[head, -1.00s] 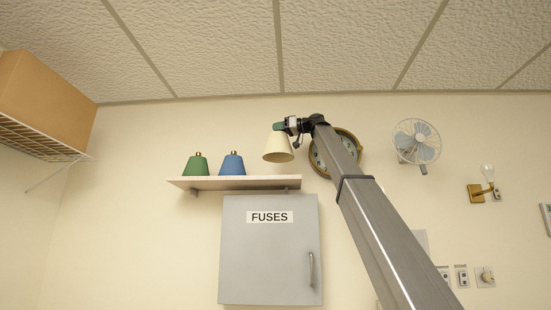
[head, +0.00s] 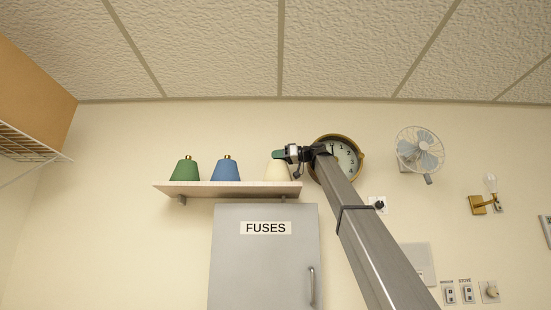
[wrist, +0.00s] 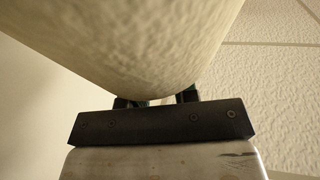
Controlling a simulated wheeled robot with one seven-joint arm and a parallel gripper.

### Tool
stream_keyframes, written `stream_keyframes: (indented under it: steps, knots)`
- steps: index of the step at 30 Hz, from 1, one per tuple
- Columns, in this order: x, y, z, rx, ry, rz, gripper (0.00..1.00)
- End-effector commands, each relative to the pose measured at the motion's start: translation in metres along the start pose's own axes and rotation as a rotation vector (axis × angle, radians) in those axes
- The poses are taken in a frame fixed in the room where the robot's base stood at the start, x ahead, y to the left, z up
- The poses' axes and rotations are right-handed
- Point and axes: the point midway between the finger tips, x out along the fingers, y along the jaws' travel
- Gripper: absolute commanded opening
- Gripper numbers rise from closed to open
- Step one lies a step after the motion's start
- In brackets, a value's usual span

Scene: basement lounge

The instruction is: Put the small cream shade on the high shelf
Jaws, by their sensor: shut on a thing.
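The small cream shade (head: 276,171) is at the right end of the high shelf (head: 225,189) in the head view, upright, its lower rim at the level of the shelf top. I cannot tell whether it rests on the board or hangs just over it. My gripper (head: 280,155) is shut on its top part, which the jaws hide. In the wrist view the cream shade (wrist: 130,45) fills the upper middle, and the fingertips are mostly hidden behind it.
A green shade (head: 184,171) and a blue shade (head: 225,171) stand on the shelf to the left. The grey fuse cabinet (head: 264,265) is below. A round clock (head: 348,155) hangs behind my arm, and a fan (head: 420,150) is further right.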

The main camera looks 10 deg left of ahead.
Motion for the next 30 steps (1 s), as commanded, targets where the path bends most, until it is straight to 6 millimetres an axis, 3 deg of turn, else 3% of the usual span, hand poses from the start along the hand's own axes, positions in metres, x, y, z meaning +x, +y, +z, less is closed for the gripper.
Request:
stream_keyframes:
  steps: [8,9,11,22,30]
  knots:
    - [0.0,0.0,0.001,0.0,0.0,0.001,0.0]
    - [0.0,0.001,0.001,0.0,0.0,0.001,0.34]
    - [0.0,0.001,0.001,0.0,0.0,0.001,0.53]
    - [-0.002,0.001,-0.002,0.0,0.0,0.001,0.53]
    - [-0.045,0.0,-0.001,-0.001,0.0,0.004,0.53]
